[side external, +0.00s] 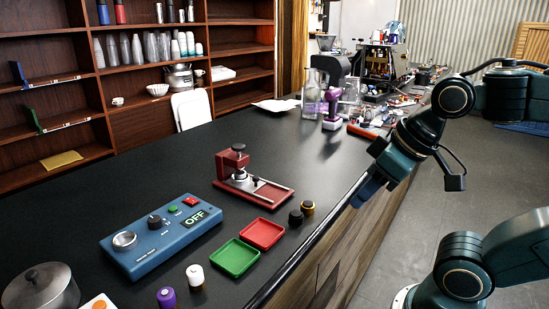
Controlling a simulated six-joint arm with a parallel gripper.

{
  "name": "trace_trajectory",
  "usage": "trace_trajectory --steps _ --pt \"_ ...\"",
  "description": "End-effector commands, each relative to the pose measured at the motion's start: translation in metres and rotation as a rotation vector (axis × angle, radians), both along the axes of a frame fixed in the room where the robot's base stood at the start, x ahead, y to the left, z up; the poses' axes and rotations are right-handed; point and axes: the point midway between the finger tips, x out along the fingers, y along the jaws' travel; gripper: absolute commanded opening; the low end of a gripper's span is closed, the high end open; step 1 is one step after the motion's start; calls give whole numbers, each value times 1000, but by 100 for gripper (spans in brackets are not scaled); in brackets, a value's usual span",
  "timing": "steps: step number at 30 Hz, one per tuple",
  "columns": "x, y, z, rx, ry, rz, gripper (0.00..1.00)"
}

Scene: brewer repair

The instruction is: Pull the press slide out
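The red press (231,163) stands on the black counter near the middle of the side external view. It has an upright frame with a dark knob on top. Its metal slide (262,189) lies along the low red base, stretching from under the upright toward the front right. How far the slide is drawn out is hard to tell. My gripper (366,192) is over the counter's right edge, to the right of the press and well apart from it. Its fingers point down and left. The gap between them is not clear, and nothing shows held in it.
A blue control box (160,236) reading OFF sits left of the press. A green tray (234,258) and a red tray (262,233) lie in front. Small black (296,217) and gold-banded (308,208) knobs stand right of the trays. The counter between press and gripper is mostly clear.

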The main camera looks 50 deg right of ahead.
Motion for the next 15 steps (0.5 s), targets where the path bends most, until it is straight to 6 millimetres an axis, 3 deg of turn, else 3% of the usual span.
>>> trace_trajectory --steps 9,15 --pt "2 0 1 -1 1 3 41" --pt "16 2 11 -4 11 30 41"
